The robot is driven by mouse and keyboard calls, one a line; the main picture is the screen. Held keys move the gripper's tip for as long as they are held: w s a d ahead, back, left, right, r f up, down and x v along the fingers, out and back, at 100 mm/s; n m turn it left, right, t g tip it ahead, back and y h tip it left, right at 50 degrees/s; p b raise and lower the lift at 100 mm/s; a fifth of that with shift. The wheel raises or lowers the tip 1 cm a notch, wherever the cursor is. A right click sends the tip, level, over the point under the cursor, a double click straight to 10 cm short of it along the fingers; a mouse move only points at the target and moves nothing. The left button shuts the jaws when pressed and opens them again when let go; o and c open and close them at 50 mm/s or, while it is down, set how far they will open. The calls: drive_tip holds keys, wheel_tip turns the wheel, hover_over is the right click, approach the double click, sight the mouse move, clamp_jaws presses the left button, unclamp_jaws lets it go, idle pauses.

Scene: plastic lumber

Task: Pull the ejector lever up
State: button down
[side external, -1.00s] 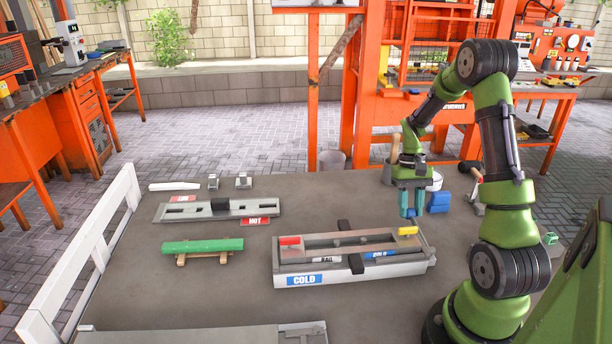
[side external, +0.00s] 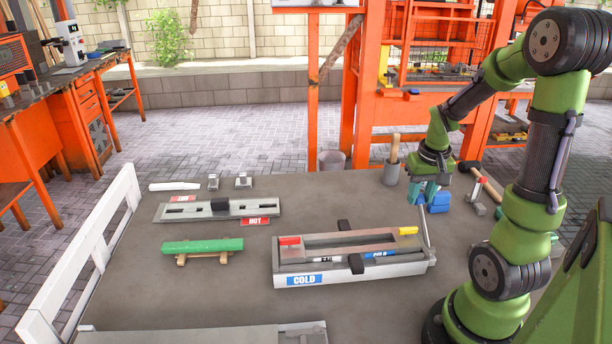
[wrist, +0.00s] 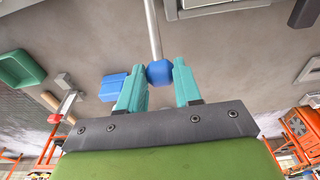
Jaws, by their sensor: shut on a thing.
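The ejector lever (side external: 426,230) is a thin grey rod at the right end of the grey mould marked COLD (side external: 380,270). It stands steeply, leaning slightly left toward its top. My gripper (side external: 424,193) is at the lever's upper end, above the mould's right end. In the wrist view, the lever's blue knob (wrist: 160,73) sits between the two teal fingers of my gripper (wrist: 158,82), which are shut on it. The grey rod (wrist: 152,30) runs away from the knob. The knob is mostly hidden in the side view.
A blue block (side external: 438,203) stands just right of my gripper. A grey cup with a wooden handle (side external: 391,172) is behind it, and a red-handled tool (side external: 478,195) lies to the right. A green bar (side external: 203,246) and a mould marked HOT (side external: 215,209) are at left.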

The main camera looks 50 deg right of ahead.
sight(420, 210)
drive_tip(key=shift+s+a, duration=0.2)
drive_tip(key=shift+a, duration=0.05)
drive_tip(key=c, duration=0.8)
unclamp_jaws()
drive_tip(key=shift+o, duration=0.2)
drive_tip(key=shift+d, duration=0.1)
wheel_tip(420, 210, up, 17)
drive_tip(key=s+a, duration=0.1)
drive_tip(key=shift+s+a, duration=0.15)
drive_tip(key=shift+a, duration=0.1)
drive_tip(key=shift+d+f, duration=0.1)
drive_tip(key=w+a+f+n+t+y, duration=0.1)
drive_tip(key=w+a+n+t, duration=0.1)
drive_tip(key=a, duration=1)
drive_tip(key=w+a+f+n+t+y, duration=0.1)
drive_tip(key=a+n+t+y, duration=0.1)
drive_tip(key=a, duration=1)
drive_tip(key=shift+w+f+n+t, duration=0.4)
drive_tip(key=shift+n+t, duration=0.1)
drive_tip(key=shift+t, duration=0.6)
